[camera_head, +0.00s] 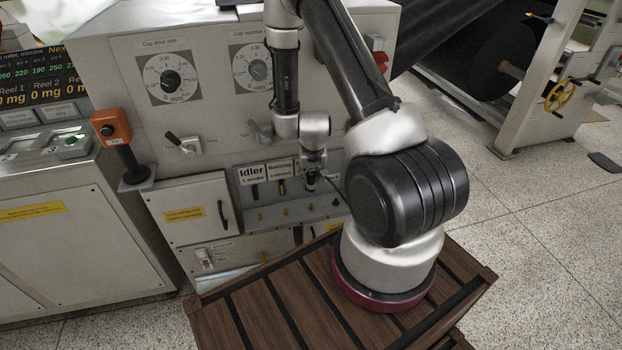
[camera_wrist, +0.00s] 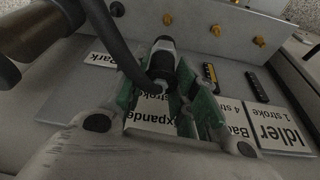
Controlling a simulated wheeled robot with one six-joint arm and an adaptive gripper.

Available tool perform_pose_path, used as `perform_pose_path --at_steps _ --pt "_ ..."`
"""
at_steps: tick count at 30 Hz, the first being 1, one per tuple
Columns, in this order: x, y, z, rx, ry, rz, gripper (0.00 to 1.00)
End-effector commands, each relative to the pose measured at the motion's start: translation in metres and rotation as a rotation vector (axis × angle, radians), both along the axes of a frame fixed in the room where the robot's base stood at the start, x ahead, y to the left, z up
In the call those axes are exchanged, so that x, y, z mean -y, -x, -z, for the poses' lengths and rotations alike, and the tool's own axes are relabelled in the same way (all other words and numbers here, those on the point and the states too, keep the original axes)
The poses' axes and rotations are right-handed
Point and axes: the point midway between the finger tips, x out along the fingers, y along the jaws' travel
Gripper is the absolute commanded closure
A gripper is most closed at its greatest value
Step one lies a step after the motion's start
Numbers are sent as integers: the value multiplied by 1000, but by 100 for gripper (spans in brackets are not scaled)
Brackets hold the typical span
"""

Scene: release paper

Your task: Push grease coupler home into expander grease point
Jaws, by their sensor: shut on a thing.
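My gripper (camera_wrist: 163,100) is shut on the grease coupler (camera_wrist: 161,64), a black and silver cylinder between green finger pads. A dark hose (camera_wrist: 112,45) runs from it. The "Expander" label (camera_wrist: 150,113) shows partly between my fingers. The expander grease point is not visible, so I cannot tell whether the coupler touches it. In the head view my gripper (camera_head: 312,172) hangs in front of the labels, above the ledge (camera_head: 290,213).
The "Idler" label (camera_wrist: 280,128) and two small black strips lie right of my gripper, the "Park" label (camera_wrist: 101,59) left. A cabinet door (camera_head: 188,212) with a handle is left of the ledge. A wooden slatted platform (camera_head: 255,312) is in front.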

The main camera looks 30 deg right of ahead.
Motion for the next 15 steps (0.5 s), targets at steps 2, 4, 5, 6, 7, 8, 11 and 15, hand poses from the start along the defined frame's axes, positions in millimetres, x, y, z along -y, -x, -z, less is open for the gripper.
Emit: perform_pose_path --at_steps 2,4,5,6,7,8,11,15 --pt "0 0 0 0 0 -1 100" --pt "0 0 0 0 0 -1 100" --pt "0 0 0 0 0 -1 100" --pt "0 0 0 0 0 -1 100" --pt "0 0 0 0 0 -1 100" --pt "0 0 0 0 1 -3 100" --pt "0 0 2 0 1 -3 100" --pt "0 1 12 -3 2 -3 100"
